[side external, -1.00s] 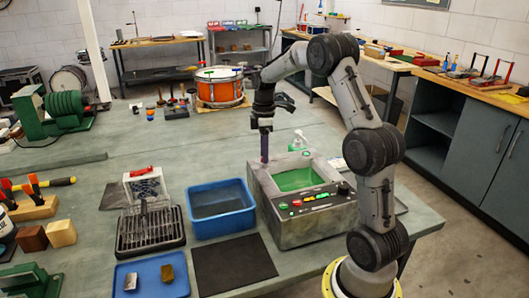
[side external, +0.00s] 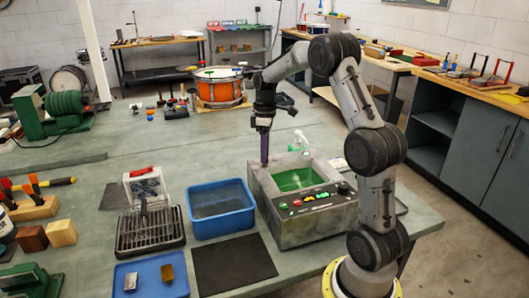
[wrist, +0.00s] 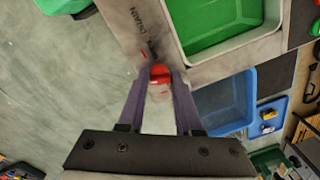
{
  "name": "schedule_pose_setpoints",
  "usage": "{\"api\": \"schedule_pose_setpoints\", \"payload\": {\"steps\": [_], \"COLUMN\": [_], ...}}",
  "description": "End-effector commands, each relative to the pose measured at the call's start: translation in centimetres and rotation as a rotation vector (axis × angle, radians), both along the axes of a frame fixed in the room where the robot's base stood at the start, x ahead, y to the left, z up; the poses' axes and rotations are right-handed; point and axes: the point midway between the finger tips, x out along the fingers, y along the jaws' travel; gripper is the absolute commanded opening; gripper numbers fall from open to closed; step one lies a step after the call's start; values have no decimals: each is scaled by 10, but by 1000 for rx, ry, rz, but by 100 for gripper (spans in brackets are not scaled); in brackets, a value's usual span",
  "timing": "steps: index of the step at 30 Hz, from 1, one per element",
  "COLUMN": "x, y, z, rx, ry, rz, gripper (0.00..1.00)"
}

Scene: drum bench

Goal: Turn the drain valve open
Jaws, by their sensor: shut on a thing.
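The drain valve's red handle (wrist: 160,73) shows in the wrist view between the tips of my purple fingers, beside the lettering DRAIN on the grey metal tank (wrist: 135,22). My gripper (wrist: 161,80) is shut on this red handle. In the side view the tank (side external: 325,222) stands at the table's right part, with green inside its basin and a row of coloured buttons on its front. My gripper (side external: 264,158) points straight down at the tank's back left corner. The valve is hidden there, so its angle cannot be told from that view.
A blue bin (side external: 221,226) stands left of the tank, with a black mat (side external: 233,264) in front. A wire rack (side external: 150,235) and a blue tray (side external: 126,271) lie further left. A green-tinted bottle (side external: 299,140) stands behind the tank. The table behind the bin is clear.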

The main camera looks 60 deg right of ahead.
Motion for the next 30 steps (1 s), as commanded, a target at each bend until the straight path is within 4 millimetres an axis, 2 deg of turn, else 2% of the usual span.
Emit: {"api": "schedule_pose_setpoints", "payload": {"steps": [30], "x": [-2], "y": [-3], "z": [1], "rx": [-5], "ry": [-4], "rz": [-961], "gripper": [0]}}
